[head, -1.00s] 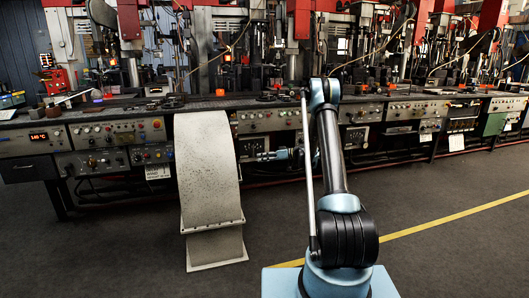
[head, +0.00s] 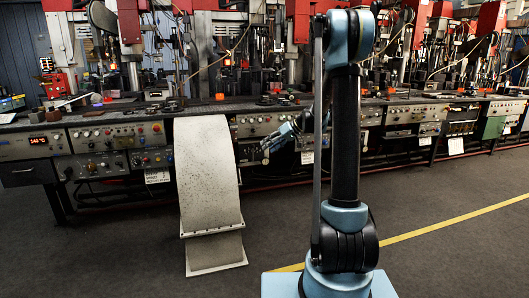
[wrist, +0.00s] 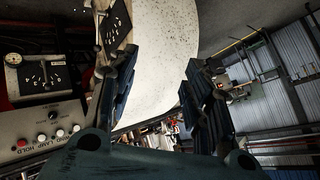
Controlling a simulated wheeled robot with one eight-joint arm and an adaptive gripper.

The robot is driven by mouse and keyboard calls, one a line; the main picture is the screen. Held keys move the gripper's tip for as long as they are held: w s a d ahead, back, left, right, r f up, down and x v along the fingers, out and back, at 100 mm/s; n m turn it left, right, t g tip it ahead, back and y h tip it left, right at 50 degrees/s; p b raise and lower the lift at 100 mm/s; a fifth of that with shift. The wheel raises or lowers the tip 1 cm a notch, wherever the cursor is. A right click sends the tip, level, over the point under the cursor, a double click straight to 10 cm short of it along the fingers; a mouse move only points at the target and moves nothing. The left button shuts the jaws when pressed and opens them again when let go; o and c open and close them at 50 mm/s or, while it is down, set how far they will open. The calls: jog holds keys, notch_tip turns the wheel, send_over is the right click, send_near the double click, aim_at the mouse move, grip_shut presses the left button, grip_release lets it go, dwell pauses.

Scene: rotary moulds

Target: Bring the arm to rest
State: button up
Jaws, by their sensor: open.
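My gripper (head: 272,143) shows in the head view left of my upright arm, in front of the control panels and just right of the pale curved chute. In the wrist view my gripper (wrist: 155,95) has its two dark fingers spread wide apart, with nothing between them but the view of the white surface behind. My arm stands nearly upright in the head view and hides part of the bench behind it.
A speckled pale chute (head: 208,180) slopes from the bench to the floor, left of my gripper. A long bench of moulding machines with control panels (head: 105,135) runs across the back. The grey floor (head: 110,240) in front is clear, with a yellow line (head: 440,226) at right.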

jog(key=s+d+r+m+h, duration=0.1)
jog(key=s+d+m+h, duration=0.15)
jog(key=s, duration=0.95)
jog(key=s+d+r+m+h, duration=0.15)
jog(key=s+d, duration=0.25)
jog(key=s, duration=0.9)
jog(key=s+d+f+m+h, duration=0.1)
jog(key=s+d+f, duration=0.4)
jog(key=s, duration=0.6)
jog(key=s+d+f+m+h, duration=0.1)
jog(key=s+d+f+h, duration=0.3)
jog(key=s, duration=0.6)
jog(key=shift+s+d+f+m+g+h, duration=0.3)
jog(key=shift+s+d+f+g, duration=0.1)
jog(key=shift+f, duration=0.1)
jog(key=shift+w, duration=0.1)
